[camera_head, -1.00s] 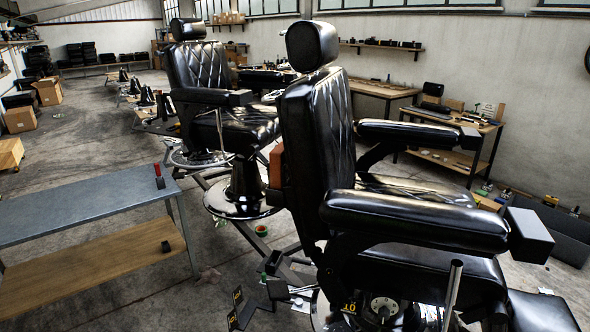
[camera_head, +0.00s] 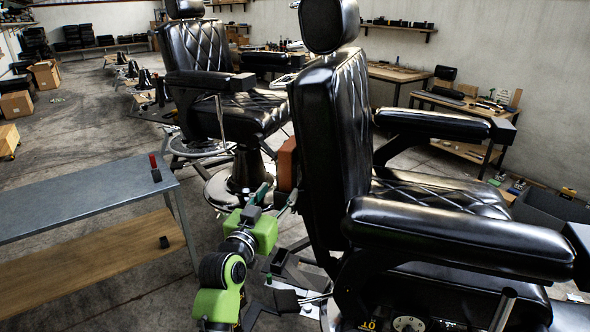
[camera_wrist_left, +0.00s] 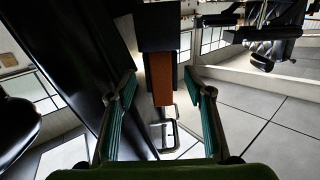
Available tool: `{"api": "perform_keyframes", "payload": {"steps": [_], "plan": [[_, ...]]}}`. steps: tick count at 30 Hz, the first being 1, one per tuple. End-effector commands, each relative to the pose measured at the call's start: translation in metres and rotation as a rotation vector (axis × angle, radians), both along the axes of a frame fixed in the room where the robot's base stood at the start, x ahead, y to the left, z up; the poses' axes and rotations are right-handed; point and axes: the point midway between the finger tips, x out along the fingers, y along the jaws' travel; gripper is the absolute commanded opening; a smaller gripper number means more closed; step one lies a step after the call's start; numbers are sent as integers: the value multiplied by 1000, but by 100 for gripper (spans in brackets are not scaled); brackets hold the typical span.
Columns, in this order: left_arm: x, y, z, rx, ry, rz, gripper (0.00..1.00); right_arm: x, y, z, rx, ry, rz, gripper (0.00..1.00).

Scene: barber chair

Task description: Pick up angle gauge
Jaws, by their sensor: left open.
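A reddish-brown block (camera_head: 286,165) shows at the back of the near black barber chair (camera_head: 330,130). I cannot tell for sure whether it is the angle gauge. In the left wrist view a reddish-brown block (camera_wrist_left: 163,78), with a dark part above it, appears between my finger lines. My left gripper (camera_head: 275,196), green, is open and empty just below the block in the head view. In the left wrist view its two green fingers (camera_wrist_left: 168,92) are spread apart, and contact with the block cannot be seen. My right gripper is not in view.
A grey-topped table (camera_head: 80,200) with a wooden lower shelf stands at left, holding a small dark item with a red top (camera_head: 155,168). A second barber chair (camera_head: 205,85) stands behind. The near chair's armrest (camera_head: 450,235) fills the right side. Open floor lies at the far left.

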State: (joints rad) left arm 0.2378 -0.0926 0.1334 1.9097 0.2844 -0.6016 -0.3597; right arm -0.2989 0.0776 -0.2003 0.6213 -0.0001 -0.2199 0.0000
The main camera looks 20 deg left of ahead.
Motion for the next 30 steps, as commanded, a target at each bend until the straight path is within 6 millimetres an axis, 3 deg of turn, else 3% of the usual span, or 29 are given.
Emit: {"api": "perform_keyframes", "payload": {"steps": [7, 17, 24, 30], "plan": [[46, -3, 1, -3, 1, -1, 47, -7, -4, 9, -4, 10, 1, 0], [67, -3, 0, -2, 1, 0, 47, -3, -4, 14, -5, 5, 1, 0], [97, -4, -1, -2, 2, 0, 47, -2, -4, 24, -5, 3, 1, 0], [111, -5, -2, -2, 1, 0, 47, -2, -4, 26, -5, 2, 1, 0]]}}
